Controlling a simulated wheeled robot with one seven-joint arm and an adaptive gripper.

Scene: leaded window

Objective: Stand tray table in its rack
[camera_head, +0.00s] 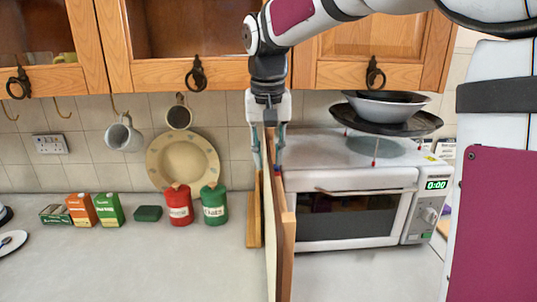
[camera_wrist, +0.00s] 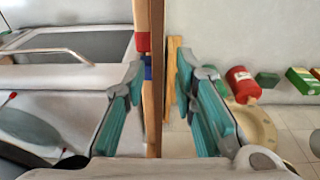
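The tray table, a flat wooden panel (camera_head: 287,250), stands upright and nearly edge-on to the head view. Its lower end runs out of the picture. My gripper (camera_head: 268,163) points down with one finger on each side of the panel's top. In the wrist view, the panel (camera_wrist: 155,95) passes between the fingers of my gripper (camera_wrist: 158,68). A gap shows on the right finger's side, so the gripper looks open around it. Contact on the left side is unclear. The wooden rack (camera_head: 253,220) stands by the wall, partly hidden behind the panel; its slats (camera_wrist: 172,80) show in the wrist view.
A white microwave (camera_head: 345,215) with pans (camera_head: 385,115) on top stands close right of the panel. Red (camera_head: 178,205) and green (camera_head: 214,205) canisters and a plate (camera_head: 182,160) are to the left. Cabinets (camera_head: 195,45) hang above. The counter's front left is clear.

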